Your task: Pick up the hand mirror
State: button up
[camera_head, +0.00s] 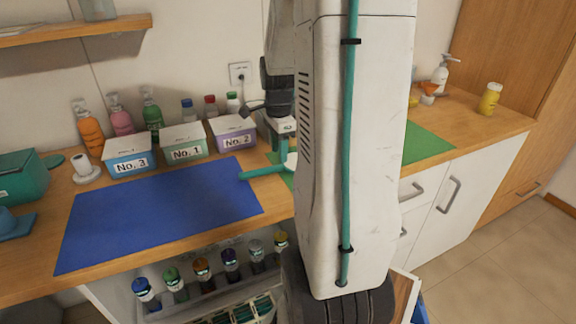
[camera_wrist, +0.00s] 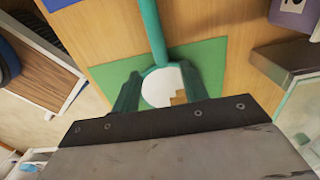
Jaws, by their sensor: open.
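The hand mirror has a teal handle and a round pale face. In the head view its handle (camera_head: 262,173) points left over the gap between the blue and green mats, and its face is partly hidden behind my arm. In the wrist view the mirror (camera_wrist: 160,88) lies with its round face over the green mat (camera_wrist: 108,74) and its handle running up the picture. My gripper (camera_wrist: 160,92) is open, with one dark green finger on each side of the round face. I cannot tell whether either finger touches it.
The blue mat (camera_head: 160,212) lies clear on the left of the counter. Behind it stand boxes labelled No. 3 (camera_head: 130,165), No. 1 (camera_head: 186,153) and No. 2 (camera_head: 236,142), with pump bottles behind. An open drawer (camera_head: 215,272) below holds several bottles. My arm hides the middle.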

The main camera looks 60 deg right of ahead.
jog(key=f, duration=0.4)
jog(key=shift+w+a+f, duration=0.1)
jog(key=shift+w+f, duration=0.1)
jog(key=shift+f, duration=0.2)
grip_shut()
jog(key=shift+r, duration=0.55)
jog(key=r, duration=0.1)
jog(key=s+r, duration=0.1)
jog(key=shift+r, duration=0.3)
jog(key=s, duration=0.5)
jog(key=s+a+r, duration=0.1)
jog(key=s, duration=0.9)
jog(key=shift+a+r, duration=0.15)
jog(key=shift+a, duration=0.25)
